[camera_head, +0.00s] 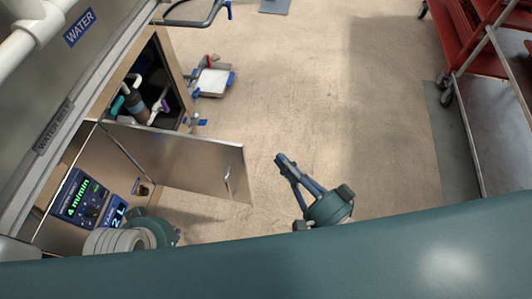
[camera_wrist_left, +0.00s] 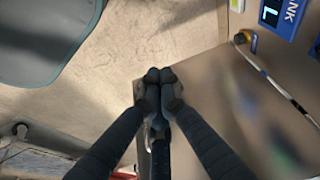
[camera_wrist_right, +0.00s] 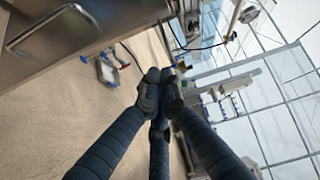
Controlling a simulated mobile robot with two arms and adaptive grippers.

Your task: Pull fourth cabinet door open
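A metal cabinet door (camera_head: 175,158) stands swung out from the cabinet at the left of the head view, beside a dark open compartment (camera_head: 178,88). A bar handle (camera_head: 228,181) is near its free end. I cannot tell whether this is the fourth door. My left gripper (camera_wrist_left: 158,76) has its fingertips together in front of a metal panel (camera_wrist_left: 215,95); its fingers are mostly hidden in the head view. My right gripper (camera_head: 282,159) is shut and empty over the floor, right of the door. The right wrist view shows its closed fingertips (camera_wrist_right: 160,76) and a bar handle (camera_wrist_right: 48,27) on a metal panel.
A display panel (camera_head: 80,198) is on the cabinet at lower left. Bottles and pipes (camera_head: 140,97) show inside the compartment. A small blue and white device (camera_head: 212,82) stands on the floor beyond. A red cart (camera_head: 470,40) stands at right. The middle floor is clear.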

